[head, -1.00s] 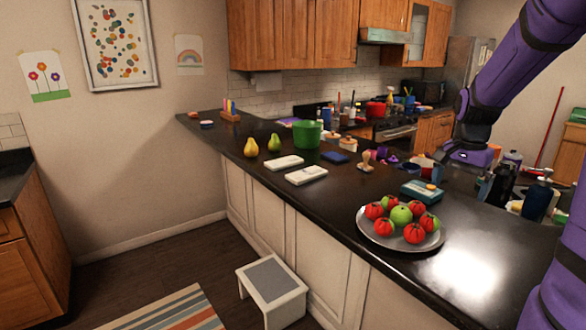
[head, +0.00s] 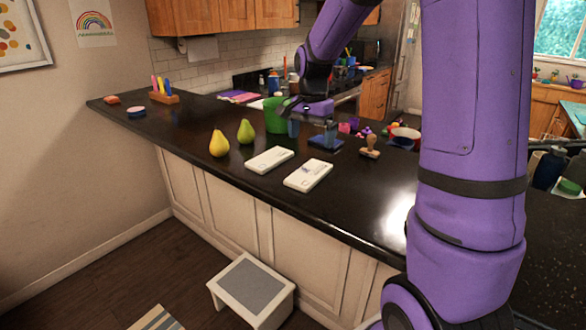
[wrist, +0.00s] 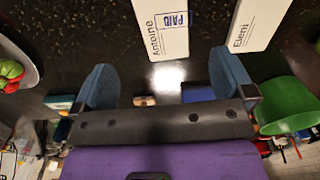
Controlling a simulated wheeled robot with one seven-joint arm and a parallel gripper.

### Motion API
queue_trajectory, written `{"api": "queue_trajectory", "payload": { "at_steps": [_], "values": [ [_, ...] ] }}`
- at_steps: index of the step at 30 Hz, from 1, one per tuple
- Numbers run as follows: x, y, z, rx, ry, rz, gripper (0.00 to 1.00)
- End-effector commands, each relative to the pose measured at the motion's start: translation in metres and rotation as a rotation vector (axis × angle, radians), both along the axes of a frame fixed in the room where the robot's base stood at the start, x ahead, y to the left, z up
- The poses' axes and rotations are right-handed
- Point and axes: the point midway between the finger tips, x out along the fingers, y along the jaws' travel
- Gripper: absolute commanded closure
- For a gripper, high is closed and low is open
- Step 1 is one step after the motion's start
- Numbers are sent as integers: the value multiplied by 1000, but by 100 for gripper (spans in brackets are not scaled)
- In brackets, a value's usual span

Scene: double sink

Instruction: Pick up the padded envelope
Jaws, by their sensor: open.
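Two thick white envelope-like slabs lie flat on the black counter. The right one (head: 308,175) carries the word "Antoine" and a blue "PAID" stamp in the wrist view (wrist: 163,30). The left one (head: 270,159) carries another name, partly cut off in the wrist view (wrist: 250,25). I cannot tell which is the padded envelope. My gripper (head: 311,129) is open and empty above the counter, behind the slabs in the head view. In the wrist view its blue fingers (wrist: 163,75) are spread wide, with the slabs beyond them at the top edge.
A yellow pear (head: 219,144), a green pear (head: 246,132) and a green pot (head: 275,115) stand left of my gripper. A wooden stamp (head: 370,146) and a dark blue pad (head: 326,142) are behind the slabs. A step stool (head: 251,288) stands on the floor.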

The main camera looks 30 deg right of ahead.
Motion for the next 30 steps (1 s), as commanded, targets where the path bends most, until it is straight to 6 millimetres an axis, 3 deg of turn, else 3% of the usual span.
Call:
{"api": "queue_trajectory", "payload": {
  "at_steps": [10,19,30],
  "values": [
    [0,1,-42,2,4,-1,0],
    [0,2,-64,1,4,-1,0],
    [0,4,-107,1,1,-1,0]
  ]
}}
